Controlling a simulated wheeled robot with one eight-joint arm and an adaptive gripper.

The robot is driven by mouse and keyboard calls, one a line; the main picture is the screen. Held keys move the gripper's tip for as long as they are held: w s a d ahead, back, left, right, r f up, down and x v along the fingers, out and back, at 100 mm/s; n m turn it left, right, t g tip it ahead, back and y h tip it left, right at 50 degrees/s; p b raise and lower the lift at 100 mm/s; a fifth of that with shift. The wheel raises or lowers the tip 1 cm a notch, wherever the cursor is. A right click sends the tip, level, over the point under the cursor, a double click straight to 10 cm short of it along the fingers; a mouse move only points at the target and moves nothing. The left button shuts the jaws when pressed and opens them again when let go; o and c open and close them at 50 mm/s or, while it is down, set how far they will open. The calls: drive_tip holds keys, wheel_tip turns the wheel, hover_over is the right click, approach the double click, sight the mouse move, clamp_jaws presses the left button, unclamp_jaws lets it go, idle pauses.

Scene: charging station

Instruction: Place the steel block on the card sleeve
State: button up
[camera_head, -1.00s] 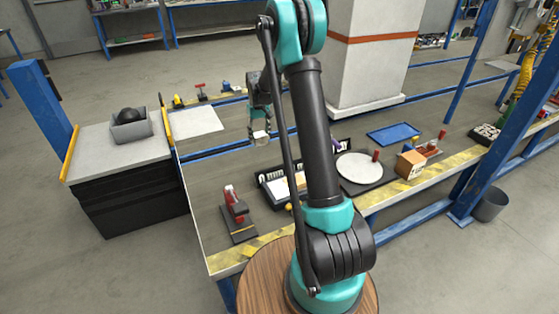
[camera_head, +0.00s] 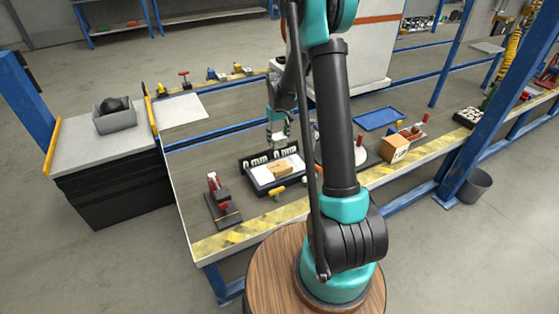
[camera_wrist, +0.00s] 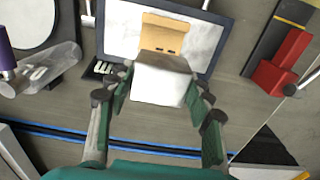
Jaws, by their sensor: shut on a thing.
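My gripper (camera_head: 278,139) is shut on the steel block, a pale grey block that shows between the fingers in the wrist view (camera_wrist: 162,80). The card sleeve (camera_head: 280,168) is a flat tan-orange piece lying on the pale surface of a dark-rimmed tray (camera_head: 252,181). In the wrist view the card sleeve (camera_wrist: 166,33) shows just beyond the block, partly hidden by it. The block is held above the tray's back side, apart from the sleeve in the head view.
A red clamp-like tool (camera_head: 216,190) stands left of the tray; it also shows in the wrist view (camera_wrist: 284,64). A cardboard box (camera_head: 395,149) and a blue tray (camera_head: 375,119) are to the right. Bare bench lies behind the tray.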

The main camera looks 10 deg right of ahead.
wheel_tip(320, 180, down, 12)
drive_tip(key=shift+f, duration=0.1)
idle(0.5)
drive_tip(key=o, duration=1.7)
drive_tip(key=shift+c, duration=0.2)
wheel_tip(320, 180, up, 12)
drive_tip(key=s+d+r+m+t, duration=0.15)
drive_tip(key=s+r, duration=0.35)
drive_tip(key=s, duration=0.6)
drive_tip(key=s+d+r+m+t, duration=0.15)
drive_tip(key=s+r, duration=0.35)
drive_tip(key=s, duration=0.5)
drive_tip(key=s+d+f+t, duration=0.1)
drive_tip(key=s+f, duration=0.1)
drive_tip(key=s, duration=0.7)
drive_tip(key=shift+s+m, duration=0.2)
drive_tip(key=shift+m, duration=0.1)
